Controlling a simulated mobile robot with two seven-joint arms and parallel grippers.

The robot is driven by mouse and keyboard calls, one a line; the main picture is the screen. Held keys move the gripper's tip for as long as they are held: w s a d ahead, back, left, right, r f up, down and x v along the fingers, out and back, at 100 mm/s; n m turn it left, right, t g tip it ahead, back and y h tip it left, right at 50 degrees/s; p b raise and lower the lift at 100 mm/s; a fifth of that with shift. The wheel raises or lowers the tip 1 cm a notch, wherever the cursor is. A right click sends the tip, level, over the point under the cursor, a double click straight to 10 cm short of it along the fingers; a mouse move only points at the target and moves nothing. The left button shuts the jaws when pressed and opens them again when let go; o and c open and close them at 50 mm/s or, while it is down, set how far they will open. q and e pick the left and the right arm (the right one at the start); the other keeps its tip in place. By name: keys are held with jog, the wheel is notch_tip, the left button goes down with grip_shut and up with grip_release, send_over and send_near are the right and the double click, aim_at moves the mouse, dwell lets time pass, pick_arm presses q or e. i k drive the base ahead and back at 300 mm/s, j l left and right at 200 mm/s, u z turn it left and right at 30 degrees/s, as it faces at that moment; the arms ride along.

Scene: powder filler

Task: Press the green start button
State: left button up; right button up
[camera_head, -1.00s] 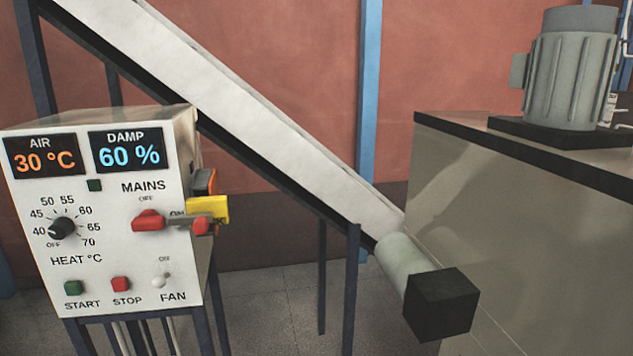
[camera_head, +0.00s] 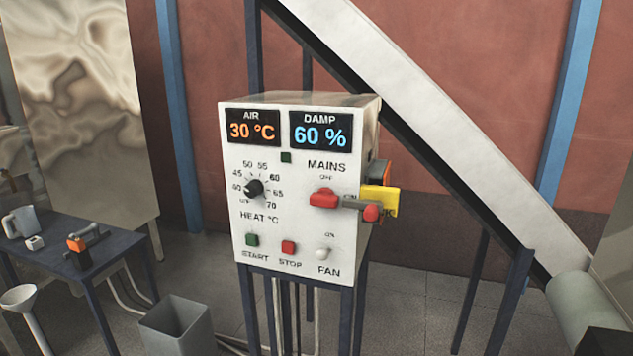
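The green start button (camera_head: 252,240) is on the lower left of the white control box (camera_head: 285,218), above the word START. The red stop button (camera_head: 288,247) is just to its right. The fan switch (camera_head: 323,254) is further right. The heat knob (camera_head: 254,188) is above the start button. The red mains handle (camera_head: 324,199) is at the right, with a yellow piece (camera_head: 379,199) beside it. The displays read AIR 30 °C and DAMP 60 %. Neither of my grippers shows in this view.
The box stands on dark blue legs. A sloping conveyor (camera_head: 440,130) runs behind it, down to the right. At the left, a dark table (camera_head: 62,250) holds a jug (camera_head: 20,222) and an orange-black tool (camera_head: 78,250). A grey bin (camera_head: 178,328) and a funnel (camera_head: 20,300) are in front.

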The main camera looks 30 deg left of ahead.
aim_at(251, 240)
jog(key=u, duration=1.35)
